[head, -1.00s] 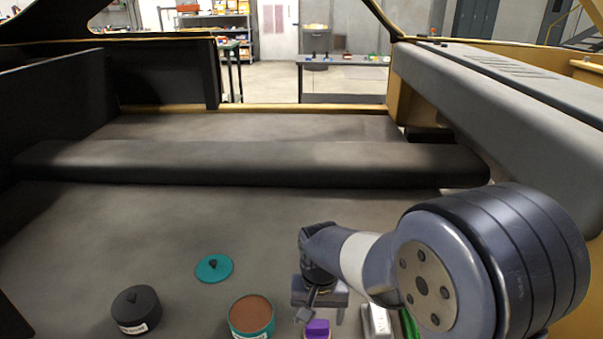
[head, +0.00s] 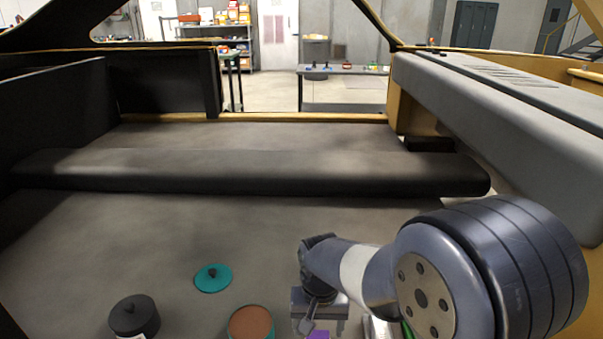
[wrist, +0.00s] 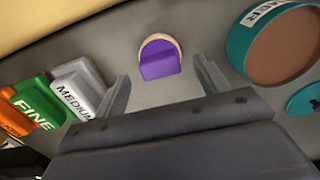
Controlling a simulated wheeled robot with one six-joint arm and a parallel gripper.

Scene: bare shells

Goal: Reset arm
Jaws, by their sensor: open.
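My gripper (wrist: 163,85) is open and empty in the wrist view, its two fingers apart above the grey floor. It also shows in the head view (head: 318,328), at the lower middle below my arm. A purple block with a tan rounded edge (wrist: 160,62) lies beyond the fingertips in the wrist view, apart from them. In the head view only a sliver of the purple block (head: 318,335) shows at the bottom edge.
A teal tub with brown contents (head: 250,325), a teal lid (head: 212,278) and a black-lidded container (head: 134,316) stand left of my gripper. White "MEDIUM" (wrist: 76,92), green "FINE" (wrist: 38,104) and orange (wrist: 12,122) items lie at left in the wrist view. A raised beam (head: 250,173) crosses the floor.

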